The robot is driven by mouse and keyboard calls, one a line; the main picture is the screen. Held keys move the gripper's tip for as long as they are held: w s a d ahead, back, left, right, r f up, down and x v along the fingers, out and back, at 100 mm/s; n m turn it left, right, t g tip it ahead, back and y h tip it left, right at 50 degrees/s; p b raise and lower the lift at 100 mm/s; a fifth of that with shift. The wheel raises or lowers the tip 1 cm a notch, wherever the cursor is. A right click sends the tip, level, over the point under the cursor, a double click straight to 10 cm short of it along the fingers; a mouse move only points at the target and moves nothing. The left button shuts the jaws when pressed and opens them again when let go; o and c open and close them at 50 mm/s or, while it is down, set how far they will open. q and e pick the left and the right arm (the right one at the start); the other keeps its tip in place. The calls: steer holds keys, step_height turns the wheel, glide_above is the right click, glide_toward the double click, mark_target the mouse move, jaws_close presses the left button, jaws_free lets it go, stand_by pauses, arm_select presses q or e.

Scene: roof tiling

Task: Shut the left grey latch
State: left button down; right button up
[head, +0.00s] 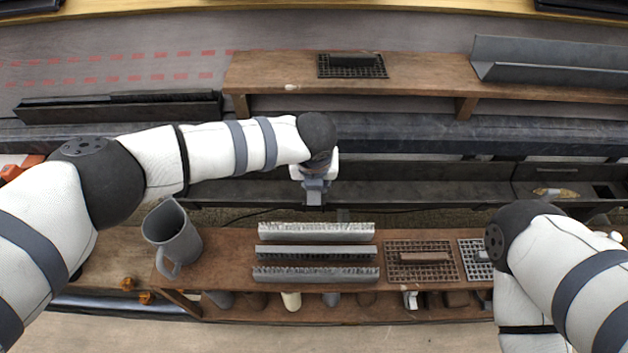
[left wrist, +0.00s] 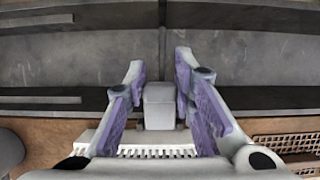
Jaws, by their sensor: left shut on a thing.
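My left gripper (head: 314,180) reaches over the dark trough (head: 420,190) in the middle of the head view. In the left wrist view its two purple-padded fingers (left wrist: 160,95) stand on either side of a light grey block, the grey latch (left wrist: 159,108), and are shut on it. The latch sits at the near edge of the trough, by a vertical seam. My right arm shows at the lower right, but its gripper is out of view.
Nearer me, a wooden bench (head: 222,262) holds a grey jug (head: 172,236), several brush-like strips (head: 316,252) and a brown grid mat (head: 421,274). Behind the trough, a wooden shelf (head: 430,72) carries a dark grid block (head: 352,66) and a grey channel (head: 550,62).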

arm_select(q)
step_height(320, 180, down, 2)
steer(key=g+b, duration=0.3)
steer(key=b, duration=0.2)
steer(key=shift+w, duration=0.15)
steer(key=shift+g+b, duration=0.6)
steer(key=shift+b, duration=0.05)
arm_select(e)
step_height(320, 180, down, 6)
steer(key=s+g, duration=0.1)
steer(key=s, duration=0.1)
steer(key=shift+s+r, duration=0.15)
steer(key=shift+a, duration=0.1)
arm_select(q)
steer(key=c, duration=1.3)
jaws_free()
step_height(320, 180, up, 12)
steer(key=shift+r, duration=0.1)
